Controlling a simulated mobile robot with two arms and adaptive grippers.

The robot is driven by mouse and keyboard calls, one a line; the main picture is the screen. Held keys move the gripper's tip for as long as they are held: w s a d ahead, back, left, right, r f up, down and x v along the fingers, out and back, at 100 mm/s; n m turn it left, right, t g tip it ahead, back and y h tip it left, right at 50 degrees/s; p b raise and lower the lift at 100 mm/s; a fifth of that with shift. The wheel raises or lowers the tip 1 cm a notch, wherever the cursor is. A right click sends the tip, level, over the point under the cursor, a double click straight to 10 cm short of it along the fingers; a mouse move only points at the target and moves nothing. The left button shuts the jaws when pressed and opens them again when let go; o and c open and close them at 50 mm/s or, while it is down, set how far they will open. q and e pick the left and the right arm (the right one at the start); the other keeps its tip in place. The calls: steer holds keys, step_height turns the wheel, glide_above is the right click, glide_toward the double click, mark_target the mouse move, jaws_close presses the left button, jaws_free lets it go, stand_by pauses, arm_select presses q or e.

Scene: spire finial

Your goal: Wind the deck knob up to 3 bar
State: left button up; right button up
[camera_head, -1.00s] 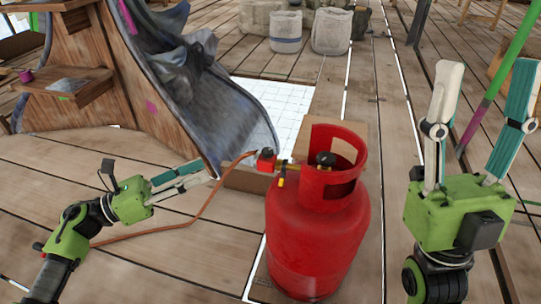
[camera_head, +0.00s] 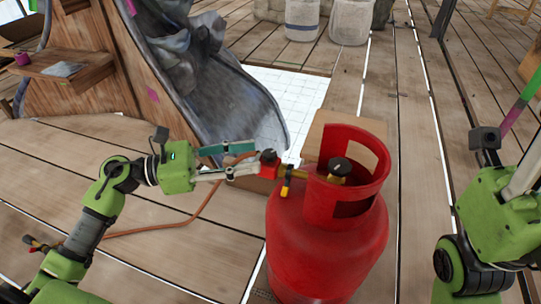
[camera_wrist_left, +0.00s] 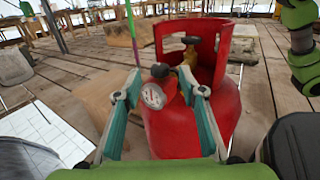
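The red gas bottle (camera_head: 325,235) stands upright on the plank floor. A regulator with a red body (camera_head: 268,160) sits on its brass valve. In the left wrist view the regulator has a dark, red-marked knob (camera_wrist_left: 160,70) and a white dial gauge (camera_wrist_left: 153,96); the dial reading is too small to tell. My left gripper (camera_head: 255,156) is open, fingers pointing at the regulator from the left. Contact cannot be told.
The bottle's black valve handwheel (camera_head: 339,167) sits inside the red collar (camera_head: 372,150), close to the regulator. An orange hose (camera_head: 200,212) runs along the floor under my left arm. A cardboard box (camera_head: 320,124) stands behind the bottle. A wooden structure with grey cloth rises at left.

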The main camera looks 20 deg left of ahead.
mark_target(270, 152)
arm_select(q)
steer(key=b+x, duration=0.1)
steer(key=x, duration=0.4)
steer(key=shift+w+d, duration=0.25)
steer(key=shift+d, duration=0.05)
jaws_close()
